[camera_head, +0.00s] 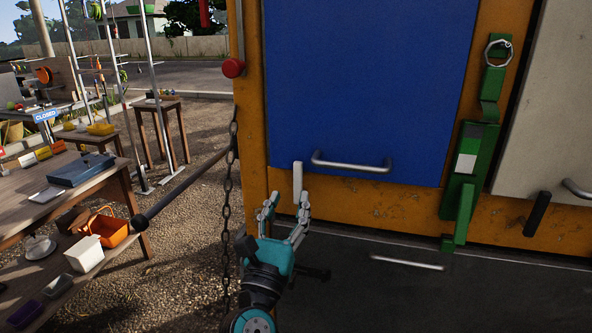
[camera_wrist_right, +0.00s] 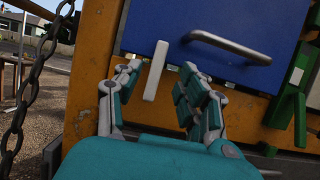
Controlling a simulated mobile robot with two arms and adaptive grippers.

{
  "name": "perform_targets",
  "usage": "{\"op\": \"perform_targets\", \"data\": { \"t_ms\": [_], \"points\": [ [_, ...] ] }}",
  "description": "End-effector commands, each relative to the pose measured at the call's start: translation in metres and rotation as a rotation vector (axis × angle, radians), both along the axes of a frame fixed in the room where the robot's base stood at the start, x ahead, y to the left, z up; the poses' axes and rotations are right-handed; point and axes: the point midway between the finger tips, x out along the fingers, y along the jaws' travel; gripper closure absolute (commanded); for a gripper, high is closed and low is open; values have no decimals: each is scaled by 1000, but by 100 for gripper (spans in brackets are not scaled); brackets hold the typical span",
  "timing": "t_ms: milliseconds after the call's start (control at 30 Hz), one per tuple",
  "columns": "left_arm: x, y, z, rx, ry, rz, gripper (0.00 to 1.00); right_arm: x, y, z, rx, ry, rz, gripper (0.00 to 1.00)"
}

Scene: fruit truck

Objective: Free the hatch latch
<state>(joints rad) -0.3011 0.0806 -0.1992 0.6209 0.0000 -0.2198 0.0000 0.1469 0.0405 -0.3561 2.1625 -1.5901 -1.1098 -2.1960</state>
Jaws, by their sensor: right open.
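A white bar-shaped latch (camera_head: 297,182) stands upright at the lower left edge of the blue hatch (camera_head: 365,80), overlapping the orange frame (camera_head: 380,205). The hatch is closed flat and has a metal handle (camera_head: 350,165) near its bottom edge. My right gripper (camera_head: 288,203), teal with grey fingers, is open just below the latch, pointing at it. In the right wrist view the latch (camera_wrist_right: 155,72) shows between the spread fingertips (camera_wrist_right: 161,74). I see no clear contact, and cannot tell the remaining depth. My left gripper is not in view.
A green latch mechanism (camera_head: 470,165) with a metal ring is right of the hatch, beside a pale panel (camera_head: 550,100). A chain (camera_head: 229,180) hangs left of my gripper. A wooden table (camera_head: 85,190) with a blue box and an orange basket stands at left.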

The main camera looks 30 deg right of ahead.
Motion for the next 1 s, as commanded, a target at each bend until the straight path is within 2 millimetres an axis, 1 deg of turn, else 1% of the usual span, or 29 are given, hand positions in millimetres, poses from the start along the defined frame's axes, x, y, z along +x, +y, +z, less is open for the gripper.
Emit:
{"op": "perform_targets", "data": {
  "t_ms": [33, 200, 300, 467, 733, 1000],
  "points": [
    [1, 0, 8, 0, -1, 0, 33, 6, -8, 9, -2, -2, -2, 60],
    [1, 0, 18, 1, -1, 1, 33, 24, -28, 19, -2, 0, -2, 60],
    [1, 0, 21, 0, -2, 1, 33, 31, -36, 22, -1, 1, 0, 60],
    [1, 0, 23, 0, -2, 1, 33, 37, -43, 23, 1, 1, 0, 60],
    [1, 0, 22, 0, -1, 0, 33, 37, -43, 23, 1, 1, 1, 60],
    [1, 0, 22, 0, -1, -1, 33, 37, -43, 23, 1, 1, 1, 95]
  ]
}}
